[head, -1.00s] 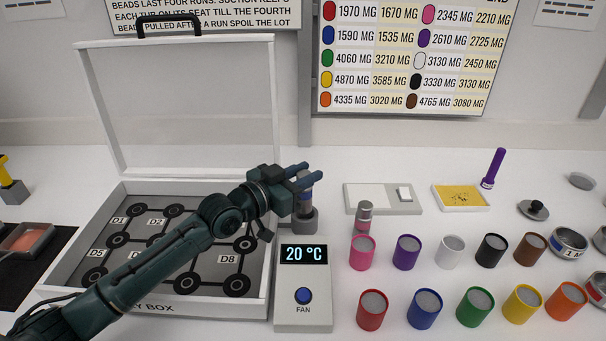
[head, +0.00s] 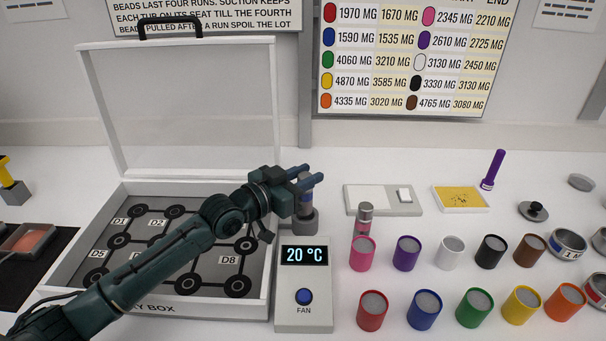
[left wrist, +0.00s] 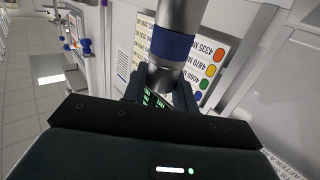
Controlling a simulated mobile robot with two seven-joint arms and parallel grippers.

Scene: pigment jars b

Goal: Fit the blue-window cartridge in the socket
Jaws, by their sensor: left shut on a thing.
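My left gripper (head: 314,175) is shut on a grey cylindrical cartridge with a blue band, the blue-window cartridge (left wrist: 174,45). In the left wrist view the cartridge rises between the fingers. In the head view it stands about upright, partly hidden by the fingers, in line with a round grey socket (head: 306,222) behind the fan box. I cannot tell whether its lower end is in the socket or just above it. A second grey cartridge (head: 364,214) with a reddish window stands to the right, behind the pink jar. My right gripper is not in view.
An open lidded box (head: 210,308) lies under my left arm. Several coloured jars, including a pink jar (head: 362,253), stand at right. A white scale (head: 372,199) lies behind them.

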